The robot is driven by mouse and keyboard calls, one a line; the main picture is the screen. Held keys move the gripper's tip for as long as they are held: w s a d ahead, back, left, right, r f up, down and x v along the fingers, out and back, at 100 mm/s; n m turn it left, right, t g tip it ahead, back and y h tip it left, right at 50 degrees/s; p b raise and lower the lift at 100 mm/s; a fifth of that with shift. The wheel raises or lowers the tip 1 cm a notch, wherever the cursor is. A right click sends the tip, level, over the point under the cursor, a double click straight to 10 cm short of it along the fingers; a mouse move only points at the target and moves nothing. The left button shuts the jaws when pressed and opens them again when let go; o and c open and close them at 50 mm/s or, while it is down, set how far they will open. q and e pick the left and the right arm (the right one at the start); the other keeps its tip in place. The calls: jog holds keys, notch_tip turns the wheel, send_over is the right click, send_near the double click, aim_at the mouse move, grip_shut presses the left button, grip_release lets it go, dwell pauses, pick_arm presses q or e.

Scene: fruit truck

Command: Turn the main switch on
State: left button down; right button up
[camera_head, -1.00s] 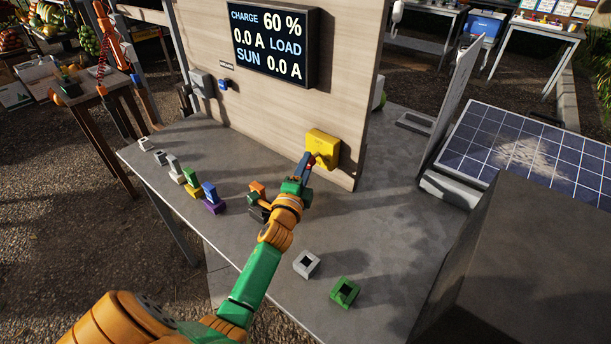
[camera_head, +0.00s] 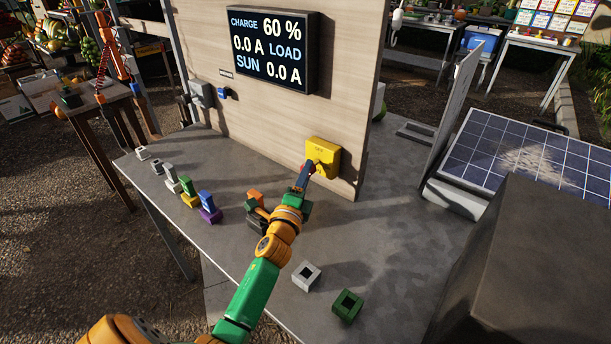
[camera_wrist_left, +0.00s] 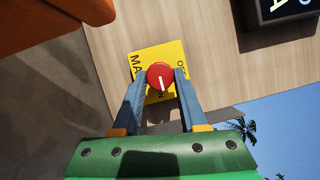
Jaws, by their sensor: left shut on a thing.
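The main switch is a yellow box (camera_head: 324,149) on the wooden panel. In the left wrist view its yellow face (camera_wrist_left: 145,62) carries black lettering, partly hidden, and a round red knob (camera_wrist_left: 160,76) with a white mark. The mark points toward the bottom of that view; "OFF" is partly readable at the face's upper right. My left gripper (camera_wrist_left: 161,79) has one finger on each side of the knob and is shut on it. In the head view the left gripper (camera_head: 311,169) reaches the box's front and hides the knob. My right gripper is not in view.
A display (camera_head: 271,50) on the panel (camera_head: 350,75) reads CHARGE 60 %, LOAD 0.0 A, SUN 0.0 A. Several coloured plugs and blocks stand along the grey table (camera_head: 390,230). A white socket (camera_head: 306,275) and a green socket (camera_head: 347,305) sit nearer. A solar panel (camera_head: 540,155) stands at right.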

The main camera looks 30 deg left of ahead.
pick_arm(q)
jog(key=c, duration=0.6)
grip_release()
jog(key=shift+r, duration=0.25)
jog(key=shift+c, duration=0.2)
jog(key=shift+o, duration=1)
jog(key=shift+w+f, duration=0.15)
jog(key=shift+f, duration=0.05)
jog(key=v, duration=0.7)
